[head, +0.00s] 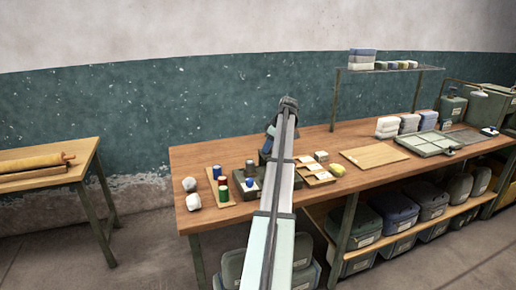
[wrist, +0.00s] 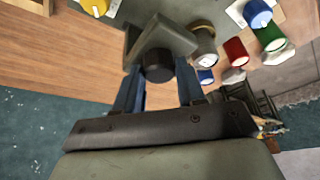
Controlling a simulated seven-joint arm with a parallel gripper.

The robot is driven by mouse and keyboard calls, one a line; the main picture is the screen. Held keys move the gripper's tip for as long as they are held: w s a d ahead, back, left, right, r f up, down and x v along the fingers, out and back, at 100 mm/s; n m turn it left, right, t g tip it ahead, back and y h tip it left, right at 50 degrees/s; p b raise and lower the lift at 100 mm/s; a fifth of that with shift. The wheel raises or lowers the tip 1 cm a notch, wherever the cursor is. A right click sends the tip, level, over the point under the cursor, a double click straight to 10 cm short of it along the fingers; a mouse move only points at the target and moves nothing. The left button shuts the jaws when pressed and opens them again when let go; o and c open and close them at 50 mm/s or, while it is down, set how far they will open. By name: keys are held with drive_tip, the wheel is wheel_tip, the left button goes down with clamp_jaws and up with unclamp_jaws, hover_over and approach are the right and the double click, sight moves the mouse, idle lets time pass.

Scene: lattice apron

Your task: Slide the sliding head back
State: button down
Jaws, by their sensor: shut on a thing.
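In the wrist view a grey-green angular block with a dark round knob (wrist: 158,66) lies between the blue fingers of my gripper (wrist: 160,82); I take it for the sliding head (wrist: 168,38). The fingers stand on both sides of the knob and are shut on it. In the head view my gripper (head: 268,143) is over the back part of the workbench, its blue fingers pointing down. My own arm hides most of the sliding head and its support there, so how far along its travel it sits cannot be told.
A raised shelf (head: 395,69) stands behind.

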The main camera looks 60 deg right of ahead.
drive_tip(key=shift+s+d, duration=0.2)
drive_tip(key=c, duration=0.9)
unclamp_jaws()
drive_tip(key=shift+o, duration=1.2)
drive_tip(key=shift+r, duration=0.1)
drive_tip(key=v, duration=1.3)
drive_tip(key=shift+r, duration=0.3)
